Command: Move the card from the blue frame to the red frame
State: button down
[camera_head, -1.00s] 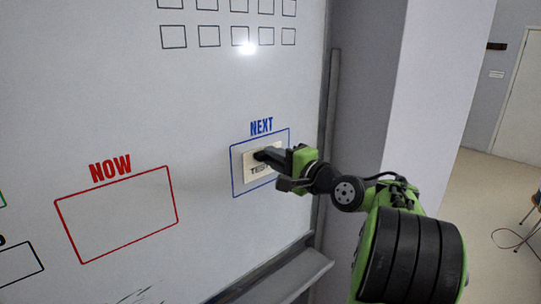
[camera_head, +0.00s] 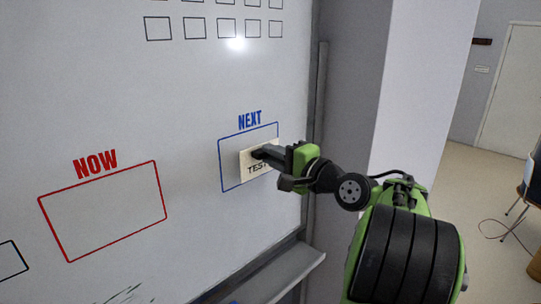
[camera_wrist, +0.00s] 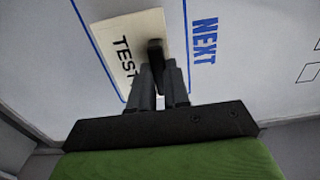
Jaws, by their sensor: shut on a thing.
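The cream card (camera_head: 246,162) marked "TEST" stands in front of the blue frame (camera_head: 221,175), labelled "NEXT", on the whiteboard. Its right part is hidden behind my gripper (camera_head: 262,156). My gripper is shut on the card. In the wrist view the card (camera_wrist: 112,37) shows beyond the fingers (camera_wrist: 156,75), with the blue frame line (camera_wrist: 88,37) beside it. I cannot tell how far the card is from the board. The red frame (camera_head: 104,248), labelled "NOW", is empty, to the left and a little lower.
The whiteboard (camera_head: 120,110) is flat and clear between the two frames. Small black squares (camera_head: 195,27) are drawn at the top. A tray ledge (camera_head: 275,277) sticks out below the blue frame. A grey pillar (camera_head: 350,90) stands to the right.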

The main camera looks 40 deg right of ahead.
jog(key=shift+s, duration=1.95)
